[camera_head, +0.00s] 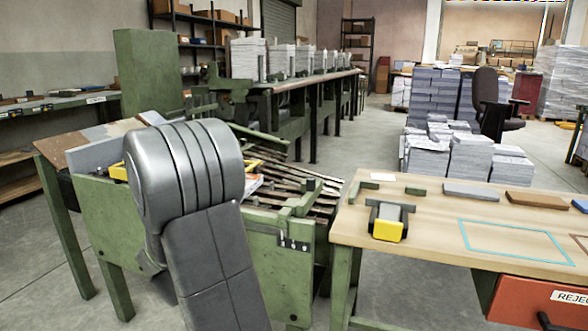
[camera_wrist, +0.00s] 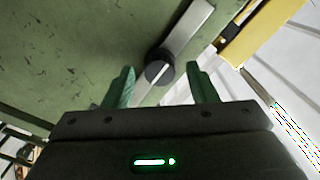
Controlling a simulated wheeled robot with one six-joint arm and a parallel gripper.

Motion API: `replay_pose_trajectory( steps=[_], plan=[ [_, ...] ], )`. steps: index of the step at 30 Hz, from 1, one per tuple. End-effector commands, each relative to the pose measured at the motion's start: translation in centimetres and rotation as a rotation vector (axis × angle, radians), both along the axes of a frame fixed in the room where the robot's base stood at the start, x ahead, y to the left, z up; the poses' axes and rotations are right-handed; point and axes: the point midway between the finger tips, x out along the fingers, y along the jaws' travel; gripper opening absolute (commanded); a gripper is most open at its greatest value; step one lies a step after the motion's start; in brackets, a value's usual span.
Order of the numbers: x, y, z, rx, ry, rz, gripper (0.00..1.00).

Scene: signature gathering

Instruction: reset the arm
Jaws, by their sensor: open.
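In the head view my grey arm (camera_head: 195,190) rises from the bottom in front of the green machine (camera_head: 110,215); my gripper is hidden there. In the wrist view my gripper (camera_wrist: 160,85) shows two green fingers held apart with nothing between their tips. Just beyond the fingers is a dark round knob (camera_wrist: 160,70) by a pale metal bar (camera_wrist: 187,32), on a green surface (camera_wrist: 70,50). I cannot tell whether a finger touches the knob.
A yellow part (camera_wrist: 262,30) lies beyond the right finger. A wooden table (camera_head: 440,225) stands right of the arm, with a yellow-fronted device (camera_head: 388,222) and a cyan outlined rectangle. A red REJECT bin (camera_head: 535,300) is below it. Paper stacks (camera_head: 470,155) stand on the floor behind.

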Motion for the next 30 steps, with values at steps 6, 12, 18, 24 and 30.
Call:
replay_pose_trajectory(
  steps=[6,12,18,24,30],
  plan=[
    [0.0,0.0,0.0,-0.003,0.001,0.000,0.52],
    [-0.5,0.2,0.0,-0.001,0.002,0.002,0.52],
    [-2.9,1.2,0.2,0.000,0.002,0.005,0.52],
    [-6.2,2.4,0.2,0.000,0.002,0.004,0.52],
    [-9.4,3.5,0.2,0.000,0.002,0.005,0.52]
  ],
)
